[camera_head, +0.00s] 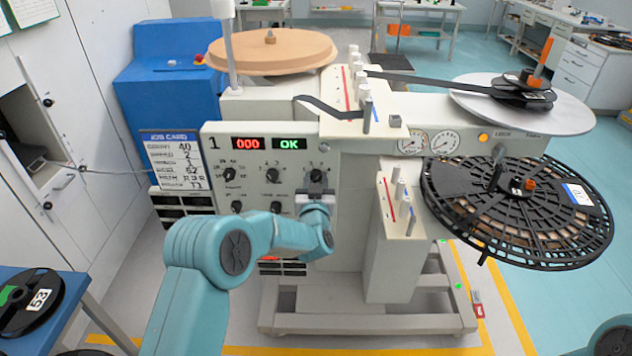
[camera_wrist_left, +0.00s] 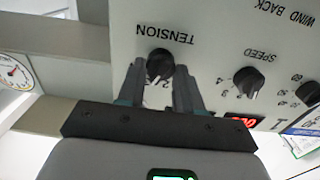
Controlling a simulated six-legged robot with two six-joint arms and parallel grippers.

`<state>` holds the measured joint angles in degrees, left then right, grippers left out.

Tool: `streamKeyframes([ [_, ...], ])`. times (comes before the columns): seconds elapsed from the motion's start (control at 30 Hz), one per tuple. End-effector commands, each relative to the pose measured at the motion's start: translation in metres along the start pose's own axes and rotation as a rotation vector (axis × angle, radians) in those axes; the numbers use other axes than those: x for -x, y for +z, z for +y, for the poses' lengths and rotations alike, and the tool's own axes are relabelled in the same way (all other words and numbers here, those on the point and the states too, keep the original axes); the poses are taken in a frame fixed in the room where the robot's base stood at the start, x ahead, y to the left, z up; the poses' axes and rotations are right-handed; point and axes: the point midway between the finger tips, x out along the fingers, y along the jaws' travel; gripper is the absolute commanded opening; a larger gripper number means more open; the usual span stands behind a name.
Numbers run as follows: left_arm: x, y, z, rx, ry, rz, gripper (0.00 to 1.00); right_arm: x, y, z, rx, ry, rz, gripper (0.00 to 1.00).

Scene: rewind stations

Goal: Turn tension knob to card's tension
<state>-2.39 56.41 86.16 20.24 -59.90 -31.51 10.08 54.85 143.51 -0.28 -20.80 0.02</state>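The tension knob (camera_wrist_left: 160,65) is a round black knob with a pale pointer line under the word TENSION, upside down in the left wrist view. My left gripper (camera_wrist_left: 160,72) faces the panel with one finger on each side of the knob; narrow gaps seem to show, so it looks open around it. In the head view my left gripper (camera_head: 316,190) covers part of the panel's upper right knob (camera_head: 317,175). The job card (camera_head: 172,160) hangs left of the panel; its rows are too small to read surely. My right gripper is not in view.
The control panel (camera_head: 255,160) shows a red 000 and a green OK, with other black knobs, including the speed knob (camera_wrist_left: 248,82). A black spoked reel (camera_head: 470,190) and guide posts (camera_head: 400,195) stand to the right. A wooden disc (camera_head: 285,52) lies on top.

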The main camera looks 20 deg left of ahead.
Motion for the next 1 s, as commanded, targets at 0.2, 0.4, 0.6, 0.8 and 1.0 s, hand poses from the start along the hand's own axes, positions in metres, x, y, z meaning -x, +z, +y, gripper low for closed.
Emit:
streamKeyframes([
  [0.2, 0.0, 0.002, 0.0, 0.018, 0.0, 0.0, 0.05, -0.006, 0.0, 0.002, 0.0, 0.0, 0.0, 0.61],
  [0.4, 0.0, 0.006, -0.001, 0.101, 0.0, 0.001, 0.05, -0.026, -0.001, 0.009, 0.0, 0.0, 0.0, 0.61],
  [0.6, 0.0, 0.008, -0.001, 0.258, 0.0, 0.004, 0.05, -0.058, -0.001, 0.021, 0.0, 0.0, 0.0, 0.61],
  [0.8, 0.0, 0.009, -0.001, 0.448, 0.0, 0.003, 0.05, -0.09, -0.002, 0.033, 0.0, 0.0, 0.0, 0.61],
  [1.0, 0.0, 0.008, -0.002, 0.638, 0.001, 0.002, 0.05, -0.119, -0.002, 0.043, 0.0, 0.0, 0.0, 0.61],
])
